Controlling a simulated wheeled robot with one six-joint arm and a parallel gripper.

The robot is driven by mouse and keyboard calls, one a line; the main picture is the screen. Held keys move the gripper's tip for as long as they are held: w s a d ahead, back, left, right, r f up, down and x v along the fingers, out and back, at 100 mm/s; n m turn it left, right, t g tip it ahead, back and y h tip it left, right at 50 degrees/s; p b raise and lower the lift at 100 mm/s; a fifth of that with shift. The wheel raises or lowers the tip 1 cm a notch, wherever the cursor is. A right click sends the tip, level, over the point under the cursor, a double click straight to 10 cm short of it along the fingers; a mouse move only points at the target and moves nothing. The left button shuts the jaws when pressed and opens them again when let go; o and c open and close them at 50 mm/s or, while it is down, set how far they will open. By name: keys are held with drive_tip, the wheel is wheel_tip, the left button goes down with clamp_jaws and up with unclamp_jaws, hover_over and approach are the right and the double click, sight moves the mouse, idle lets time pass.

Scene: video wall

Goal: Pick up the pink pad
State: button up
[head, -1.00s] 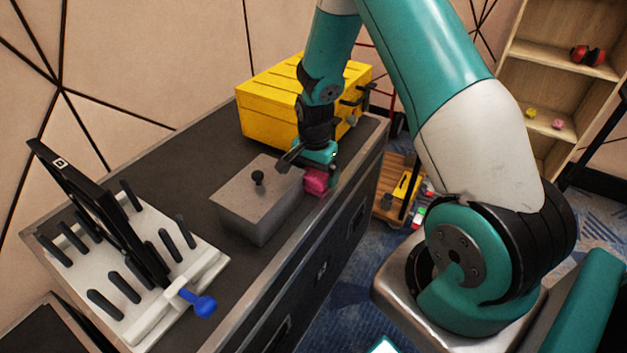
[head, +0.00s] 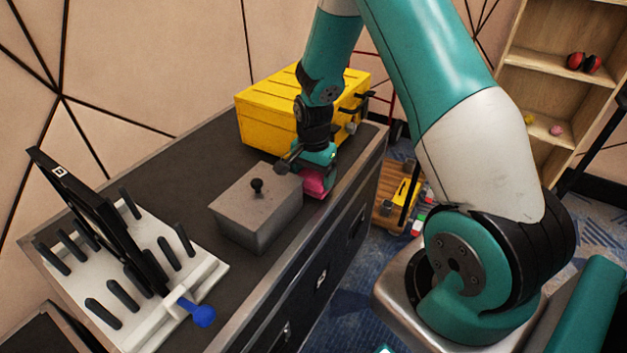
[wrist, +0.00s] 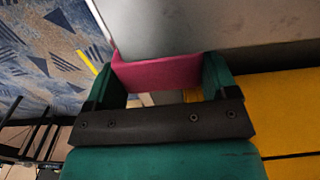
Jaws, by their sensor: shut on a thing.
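The pink pad (head: 314,184) is on the dark worktop, right beside the grey lidded box, near the worktop's right edge. My gripper (head: 318,170) reaches down over it and covers its upper part. In the wrist view the pad (wrist: 158,73) spans the space between the two green fingers of my gripper (wrist: 165,80), which are shut on it. The pad is close against the grey box in that view. I cannot tell whether the pad still touches the worktop.
The grey box (head: 258,215) with a black knob stands left of my gripper. A yellow toolbox (head: 268,112) stands behind it. A white pegged rack (head: 75,285) with a black panel and blue handle is at the front left. Some worktop between is clear.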

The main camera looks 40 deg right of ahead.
sight(314, 174)
wheel_tip(314, 174, up, 18)
drive_tip(key=p, duration=0.1)
drive_tip(key=shift+o, duration=1)
drive_tip(key=shift+c, duration=0.3)
